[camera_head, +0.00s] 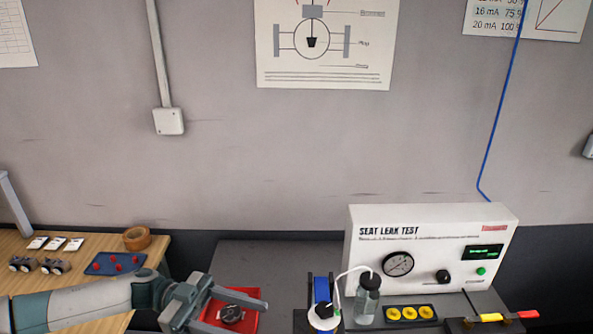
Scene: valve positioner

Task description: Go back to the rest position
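My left arm comes in from the lower left. Its gripper (238,313) is over a red tray (248,320) at the bottom of the view, with its two fingers spread apart. A dark round part (232,314) shows between the fingers, over the tray. I see no clear contact between the fingers and this part, and the lower finger is partly cut off by the picture edge. My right gripper is not in view.
A white seat leak test box (430,225) stands at the right. Before it are a clear bottle (368,300) with a white tube and a tray of yellow rings (410,313). A wooden table (70,260) at left carries a blue mat (115,262) and a tape roll (137,238).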

